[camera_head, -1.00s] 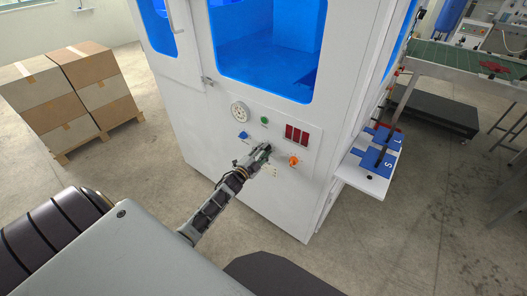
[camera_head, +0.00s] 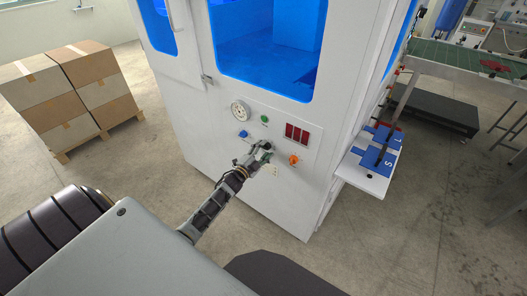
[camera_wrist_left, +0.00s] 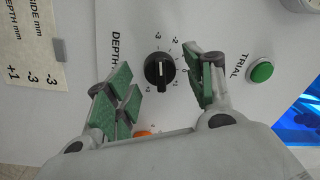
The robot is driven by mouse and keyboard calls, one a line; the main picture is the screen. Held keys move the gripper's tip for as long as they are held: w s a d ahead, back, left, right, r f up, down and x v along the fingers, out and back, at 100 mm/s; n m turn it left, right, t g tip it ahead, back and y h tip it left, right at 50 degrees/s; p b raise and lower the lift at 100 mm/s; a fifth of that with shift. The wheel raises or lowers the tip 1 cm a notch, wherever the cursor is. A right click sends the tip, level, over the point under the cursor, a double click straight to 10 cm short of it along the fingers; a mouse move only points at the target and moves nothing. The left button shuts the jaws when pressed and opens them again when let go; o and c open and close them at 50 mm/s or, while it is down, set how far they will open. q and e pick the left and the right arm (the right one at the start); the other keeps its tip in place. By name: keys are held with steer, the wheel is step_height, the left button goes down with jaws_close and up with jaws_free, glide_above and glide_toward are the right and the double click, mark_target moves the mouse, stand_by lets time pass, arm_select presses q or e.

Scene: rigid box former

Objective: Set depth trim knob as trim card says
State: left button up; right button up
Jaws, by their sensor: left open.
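The black depth trim knob (camera_wrist_left: 159,70) sits on the white panel in the left wrist view, ringed by a printed number scale. Its white line appears to point up toward -3. My left gripper (camera_wrist_left: 165,88) is open, with one green-padded finger on each side of the knob, not closed on it. In the head view the left gripper (camera_head: 264,148) is at the panel and hides the knob. The trim card (camera_wrist_left: 30,50), partly cut off, shows SIDE mm, DEPTH mm and values -3, -3 and +1; I cannot tell surely which value goes with DEPTH. My right gripper is not in view.
A green TRIAL button (camera_wrist_left: 260,71) is right of the knob. An orange knob (camera_head: 293,160), a blue knob (camera_head: 243,134), a round dial (camera_head: 239,112) and red displays (camera_head: 297,134) surround the gripper. A side shelf (camera_head: 365,176) juts out at right.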

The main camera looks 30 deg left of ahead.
arm_select(q)
steer(key=s, duration=1.2)
steer(key=shift+a+f, duration=0.35)
steer(key=shift+f, duration=0.1)
stand_by(0.6)
